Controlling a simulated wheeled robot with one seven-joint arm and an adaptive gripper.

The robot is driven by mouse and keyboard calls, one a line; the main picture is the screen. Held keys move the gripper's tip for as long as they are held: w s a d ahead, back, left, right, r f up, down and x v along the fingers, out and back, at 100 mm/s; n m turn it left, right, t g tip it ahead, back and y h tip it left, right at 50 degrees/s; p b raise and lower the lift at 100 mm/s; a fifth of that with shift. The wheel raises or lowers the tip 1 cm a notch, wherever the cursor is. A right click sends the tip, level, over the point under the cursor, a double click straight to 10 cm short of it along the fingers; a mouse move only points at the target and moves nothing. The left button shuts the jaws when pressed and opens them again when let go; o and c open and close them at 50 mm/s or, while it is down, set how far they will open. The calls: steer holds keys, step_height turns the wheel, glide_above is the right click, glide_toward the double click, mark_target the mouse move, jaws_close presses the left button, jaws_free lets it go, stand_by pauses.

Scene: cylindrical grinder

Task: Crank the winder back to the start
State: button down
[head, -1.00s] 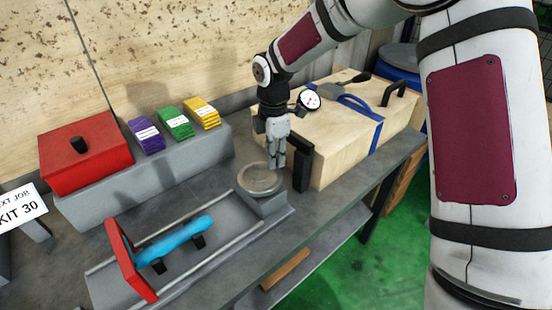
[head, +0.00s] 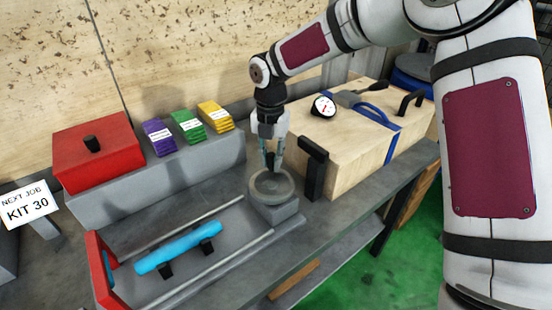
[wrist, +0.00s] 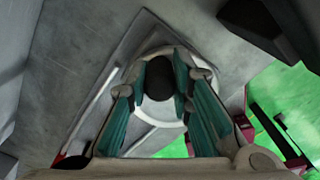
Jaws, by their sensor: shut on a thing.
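The winder is a round grey handwheel (head: 287,187) on a block at the right end of a railed bed (head: 205,285). In the wrist view the pale wheel rim (wrist: 153,141) shows under my fingers. My gripper (head: 270,163) points down over the wheel. In the wrist view its teal fingers (wrist: 162,88) are shut on the wheel's dark knob (wrist: 160,78). A red upright plate (head: 98,272) stands at the bed's left end. A blue cylinder (head: 178,248) lies on two black supports between the rails, with its left end near the plate.
A black post (head: 313,172) stands just right of the wheel, beside a wooden case (head: 345,150) with a dial gauge (head: 323,107). Behind the bed, a grey ledge (head: 150,190) holds a red box (head: 97,152) and purple, green and yellow stacks. A "KIT 30" sign (head: 28,205) stands left.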

steer(key=n, duration=0.1)
steer(key=a+n, duration=0.1)
steer(key=n, duration=0.1)
steer(key=a+n, duration=0.1)
steer(key=n, duration=0.1)
steer(key=shift+s, duration=0.25)
steer(key=shift+a+n, duration=0.1)
steer(key=shift+n, duration=0.2)
steer(key=c, duration=1.4)
jaws_free()
steer(key=shift+r, duration=0.15)
step_height(320, 180, up, 12)
steer(key=shift+f, duration=0.15)
